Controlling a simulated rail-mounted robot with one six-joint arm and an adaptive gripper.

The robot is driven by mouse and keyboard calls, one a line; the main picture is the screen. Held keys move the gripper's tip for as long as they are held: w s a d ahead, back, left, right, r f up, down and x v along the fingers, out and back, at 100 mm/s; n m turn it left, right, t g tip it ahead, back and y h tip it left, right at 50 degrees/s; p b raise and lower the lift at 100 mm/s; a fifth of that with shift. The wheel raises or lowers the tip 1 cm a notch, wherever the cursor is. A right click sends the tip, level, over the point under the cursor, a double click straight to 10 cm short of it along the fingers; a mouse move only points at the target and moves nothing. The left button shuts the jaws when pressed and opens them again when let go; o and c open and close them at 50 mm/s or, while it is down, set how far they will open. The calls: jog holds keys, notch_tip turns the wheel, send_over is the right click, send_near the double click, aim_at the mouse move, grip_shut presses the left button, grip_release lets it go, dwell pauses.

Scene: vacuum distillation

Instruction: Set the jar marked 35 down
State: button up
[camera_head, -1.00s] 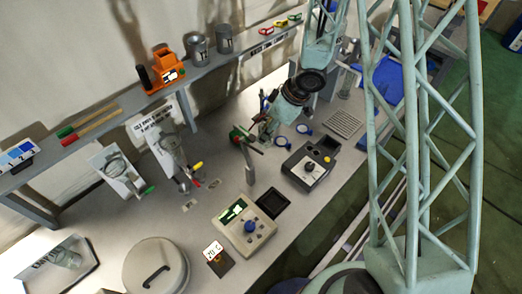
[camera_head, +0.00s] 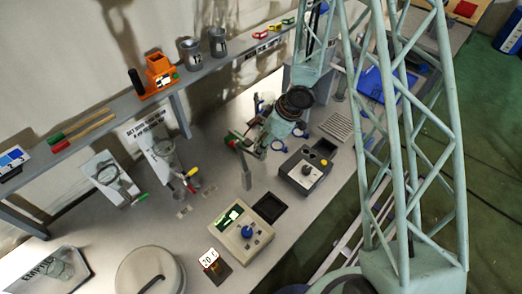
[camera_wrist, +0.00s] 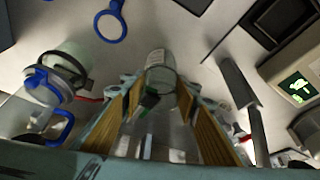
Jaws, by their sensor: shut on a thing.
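My gripper (camera_wrist: 160,85) is shut on a clear glass jar (camera_wrist: 160,62), which shows between the two wood-coloured finger pads in the wrist view. The jar has a pale upper part and a dark rim; I cannot read a 35 on it. Its far end and what lies beneath it are unclear, so I cannot tell whether it touches the bench. In the head view my gripper (camera_head: 262,134) is over the middle of the bench (camera_head: 150,220), beside a clamp stand (camera_head: 247,178). The jar cannot be clearly made out there.
A dark hotplate (camera_head: 306,172) and a beige device with a lit screen (camera_head: 243,229) stand near the front edge. A blue-clipped glass vessel (camera_wrist: 48,85) is left of my fingers. A shelf (camera_head: 110,115) runs along the back.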

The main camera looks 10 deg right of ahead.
jog(key=shift+f, duration=1.4)
jog(key=shift+f+b, duration=0.15)
jog(key=shift+b, duration=0.2)
jog(key=o, duration=1)
jog(key=shift+c, duration=0.2)
jog(key=p+v, duration=0.3)
jog(key=v, duration=0.9)
jog(key=shift+w+r, duration=0.1)
jog(key=shift+r, duration=0.15)
